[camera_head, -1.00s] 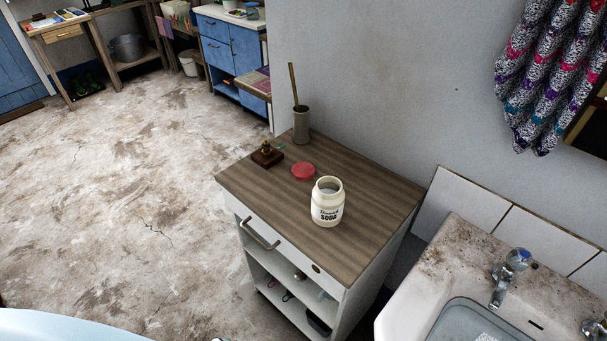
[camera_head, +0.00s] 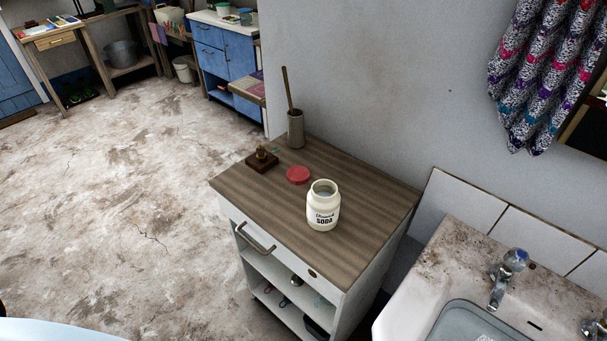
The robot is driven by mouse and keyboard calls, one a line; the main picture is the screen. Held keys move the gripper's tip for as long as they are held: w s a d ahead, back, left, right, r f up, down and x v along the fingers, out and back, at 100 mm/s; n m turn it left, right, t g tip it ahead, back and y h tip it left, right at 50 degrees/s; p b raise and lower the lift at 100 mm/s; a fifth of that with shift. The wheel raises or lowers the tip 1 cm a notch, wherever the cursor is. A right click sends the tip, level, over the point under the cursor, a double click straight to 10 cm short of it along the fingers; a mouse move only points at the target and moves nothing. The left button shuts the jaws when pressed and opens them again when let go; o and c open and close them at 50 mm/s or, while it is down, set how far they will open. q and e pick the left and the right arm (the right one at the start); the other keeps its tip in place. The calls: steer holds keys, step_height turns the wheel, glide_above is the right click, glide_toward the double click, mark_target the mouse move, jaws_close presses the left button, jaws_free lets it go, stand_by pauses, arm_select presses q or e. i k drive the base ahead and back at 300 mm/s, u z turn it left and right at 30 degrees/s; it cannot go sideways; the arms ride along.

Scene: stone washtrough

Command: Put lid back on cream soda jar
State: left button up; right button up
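A cream jar (camera_head: 323,207) with dark "SODA" lettering stands upright and uncovered on the wooden top of a small white cabinet (camera_head: 262,197). A round red lid (camera_head: 298,175) lies flat on the same top, behind and a little left of the jar and apart from it. Neither of my grippers is in view.
A grey cylinder with a stick (camera_head: 295,130) and a small brass item on a dark base (camera_head: 262,159) stand towards the back of the top. A stone washtrough with a tap (camera_head: 497,284) is at right. The wall rises close behind. Open floor (camera_head: 120,200) lies left.

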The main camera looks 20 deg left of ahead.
mark_target(324, 199)
steer(key=z, duration=1.6)
steer(key=k, duration=0.85)
steer(key=u, duration=1.15)
steer(key=i, duration=0.5)
